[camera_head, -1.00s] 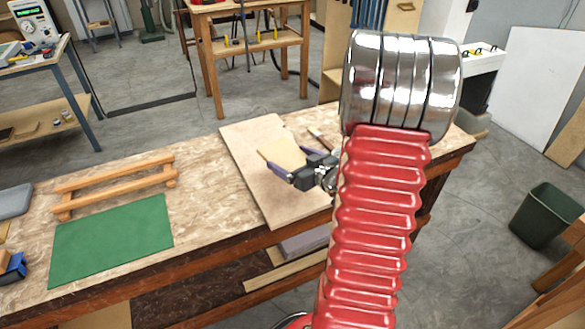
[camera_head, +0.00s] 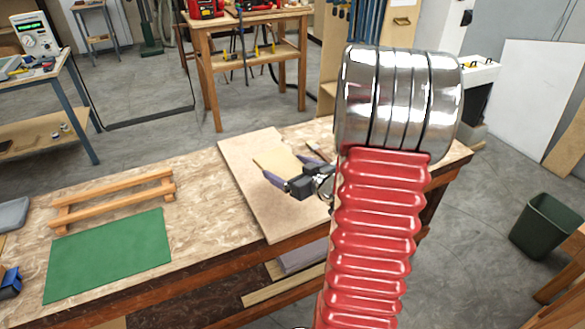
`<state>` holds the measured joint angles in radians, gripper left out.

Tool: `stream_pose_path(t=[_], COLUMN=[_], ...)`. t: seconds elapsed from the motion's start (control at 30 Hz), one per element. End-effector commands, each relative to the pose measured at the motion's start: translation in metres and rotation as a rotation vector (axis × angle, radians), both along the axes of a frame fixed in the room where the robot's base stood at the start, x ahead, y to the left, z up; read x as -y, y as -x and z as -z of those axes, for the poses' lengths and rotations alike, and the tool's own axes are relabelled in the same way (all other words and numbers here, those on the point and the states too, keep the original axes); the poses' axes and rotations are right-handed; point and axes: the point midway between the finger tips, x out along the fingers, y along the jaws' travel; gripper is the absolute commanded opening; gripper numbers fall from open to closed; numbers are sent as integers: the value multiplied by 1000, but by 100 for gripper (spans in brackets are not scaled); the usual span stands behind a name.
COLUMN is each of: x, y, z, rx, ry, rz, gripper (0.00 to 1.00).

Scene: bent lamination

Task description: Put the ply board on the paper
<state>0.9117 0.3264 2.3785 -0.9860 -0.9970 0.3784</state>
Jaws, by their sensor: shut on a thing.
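My gripper (camera_head: 288,168) is at the middle right of the workbench, its two dark purple fingers closed on a small pale, flat wooden piece, which I take for the ply board (camera_head: 274,160). The piece sticks out beyond the fingers, over a larger tan rectangular panel (camera_head: 245,185) lying on the bench. I cannot tell whether the piece touches that panel or is just above it. A flat green sheet (camera_head: 108,256) lies at the left front of the bench, perhaps the paper; which sheet is the paper is unclear. My red arm hides the panel's right side.
A low wooden rack (camera_head: 110,200) stands just behind the green sheet. A grey object (camera_head: 13,214) and a blue object (camera_head: 10,284) are at the bench's left edge. The workbench (camera_head: 200,235) is bare between green sheet and panel. A dark bin (camera_head: 545,226) stands on the floor at right.

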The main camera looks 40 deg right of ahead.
Motion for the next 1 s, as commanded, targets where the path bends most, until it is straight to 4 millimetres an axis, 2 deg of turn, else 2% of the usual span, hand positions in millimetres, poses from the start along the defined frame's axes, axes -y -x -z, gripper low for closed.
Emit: stream_pose_path(t=[0.17, 0.37, 0.7, 1.0], x=[-19, -56, -130, -203], y=[-21, -54, -99, -124], z=[-4, -11, -18, -20], rx=[2, 2, 2, 1], ry=[2, 1, 1, 0], rz=[-12, -22, -39, -58], gripper=[49, 49, 49, 49])
